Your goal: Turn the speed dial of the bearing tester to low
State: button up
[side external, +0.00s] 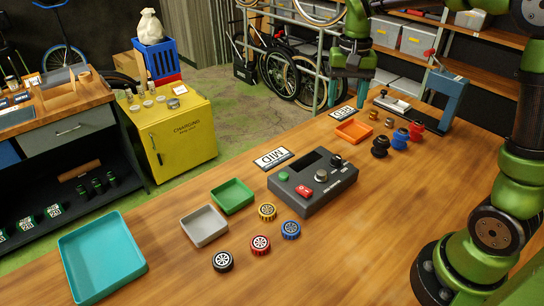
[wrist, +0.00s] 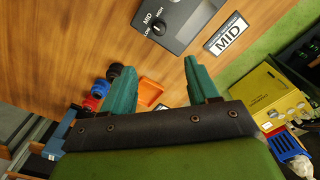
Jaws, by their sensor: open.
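My gripper (side external: 347,98) is raised beyond the tester, clear of the dial. Its teal fingers (wrist: 160,76) are apart with nothing between them.
A MID plate (side external: 272,158) lies beside the tester. An orange tray (side external: 354,131), several dark and coloured knob-like parts and a blue press (side external: 446,98) stand to the right. Green (side external: 232,195) and grey (side external: 204,225) trays and several wheels lie to the left and front.

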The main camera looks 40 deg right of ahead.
aim_at(337, 157)
notch_tip(337, 157, down, 17)
jog(key=shift+s+r, duration=0.1)
dwell(0.3)
jog(key=c, duration=1)
jog(key=shift+c, duration=0.2)
jog(key=shift+n, duration=0.3)
jog(key=n, duration=0.4)
jog(key=shift+n, duration=2.2)
